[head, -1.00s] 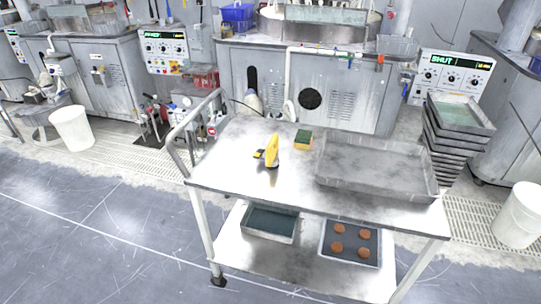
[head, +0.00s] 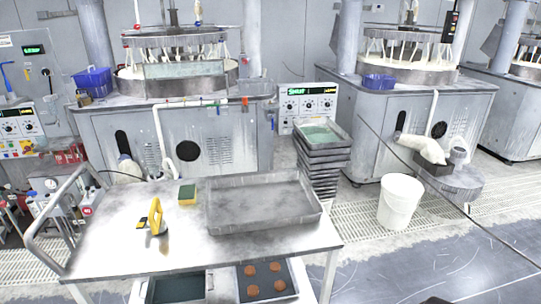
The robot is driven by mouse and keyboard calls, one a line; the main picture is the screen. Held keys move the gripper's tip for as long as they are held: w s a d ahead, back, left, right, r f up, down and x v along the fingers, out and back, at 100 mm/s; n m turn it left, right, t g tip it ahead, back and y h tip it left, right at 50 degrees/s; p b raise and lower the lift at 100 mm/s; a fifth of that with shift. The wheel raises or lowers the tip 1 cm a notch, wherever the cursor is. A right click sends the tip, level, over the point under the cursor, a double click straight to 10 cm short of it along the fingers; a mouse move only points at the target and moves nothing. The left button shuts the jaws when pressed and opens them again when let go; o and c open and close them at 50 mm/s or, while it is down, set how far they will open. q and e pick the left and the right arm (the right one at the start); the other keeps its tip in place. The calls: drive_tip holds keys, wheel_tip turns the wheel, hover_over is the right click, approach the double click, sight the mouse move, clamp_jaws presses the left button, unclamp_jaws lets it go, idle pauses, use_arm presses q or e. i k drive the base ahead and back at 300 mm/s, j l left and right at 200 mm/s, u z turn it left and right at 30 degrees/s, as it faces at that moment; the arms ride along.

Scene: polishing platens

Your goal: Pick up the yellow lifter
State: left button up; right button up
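The yellow lifter (head: 155,215) stands on the left part of the steel cart's top shelf (head: 112,237). It has a yellow handle and a small yellow piece at its lower left. Nothing is touching it. Neither of my grippers shows in the head view, so I cannot see their state.
Trays sit on the lower shelf, one with several brown discs (head: 254,288). Stacked trays (head: 322,150) stand behind right, a white bucket (head: 400,202) farther right. Floor is open at right.

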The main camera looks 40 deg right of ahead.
sight(158, 227)
drive_tip(key=z, duration=1.75)
drive_tip(key=u, duration=2.6)
drive_tip(key=z, duration=1.35)
drive_tip(key=i+j, duration=0.15)
drive_tip(key=j, duration=0.2)
drive_tip(key=i+j, duration=0.15)
drive_tip(key=j, duration=0.15)
drive_tip(key=i+j, duration=0.15)
drive_tip(key=j, duration=0.2)
drive_tip(key=i+j, duration=0.2)
drive_tip(key=j, duration=0.15)
drive_tip(key=z, duration=0.05)
